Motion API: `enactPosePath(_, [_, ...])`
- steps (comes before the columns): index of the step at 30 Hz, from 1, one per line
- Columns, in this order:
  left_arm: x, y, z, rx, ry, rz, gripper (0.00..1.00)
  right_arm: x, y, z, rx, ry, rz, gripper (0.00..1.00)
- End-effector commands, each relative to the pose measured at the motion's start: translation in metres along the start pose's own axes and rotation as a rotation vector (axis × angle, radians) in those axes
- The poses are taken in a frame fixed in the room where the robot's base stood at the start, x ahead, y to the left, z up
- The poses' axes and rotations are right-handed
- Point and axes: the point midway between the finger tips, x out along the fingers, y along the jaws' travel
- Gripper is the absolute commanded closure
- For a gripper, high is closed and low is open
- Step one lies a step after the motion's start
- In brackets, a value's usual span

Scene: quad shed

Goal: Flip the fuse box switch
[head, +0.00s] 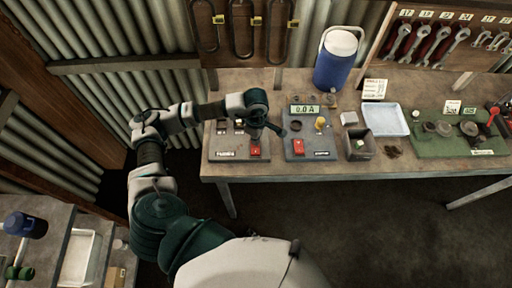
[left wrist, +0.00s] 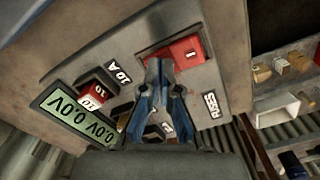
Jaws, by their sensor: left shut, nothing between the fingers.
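The fuse box (head: 229,154) is a grey panel at the left end of the bench, partly covered by my arm. In the left wrist view the panel (left wrist: 208,112) reads "FUSES" upside down. Its red switch (head: 255,151) sits at the front right corner; in the left wrist view the red switch (left wrist: 190,48) shows a white "I". My left gripper (head: 256,133) is over the panel, just behind the switch. In the left wrist view its fingers (left wrist: 160,68) are shut and empty, with tips overlapping the switch's edge. I cannot tell whether they touch. My right gripper is not in view.
A second grey panel (head: 300,125) with a "0.0 A" display and its own red switch (head: 298,146) stands close to the right. A blue jug (head: 334,65), small bin (head: 359,150), white tray (head: 385,119) and green mat (head: 445,146) share the bench.

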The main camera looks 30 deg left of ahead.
Motion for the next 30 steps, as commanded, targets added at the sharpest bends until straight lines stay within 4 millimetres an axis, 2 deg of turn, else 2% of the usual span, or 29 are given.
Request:
enactPosePath(6, [0.004,0.0,-0.002,-0.001,-0.001,-0.001,1.0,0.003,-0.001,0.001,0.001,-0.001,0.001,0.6])
enactPosePath(11, [0.0,0.0,-0.002,-0.001,-0.001,0.0,1.0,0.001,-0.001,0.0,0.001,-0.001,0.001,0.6])
enactPosePath(30, [-0.054,0.0,-0.001,0.0,-0.001,0.0,1.0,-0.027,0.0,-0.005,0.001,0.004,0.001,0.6])
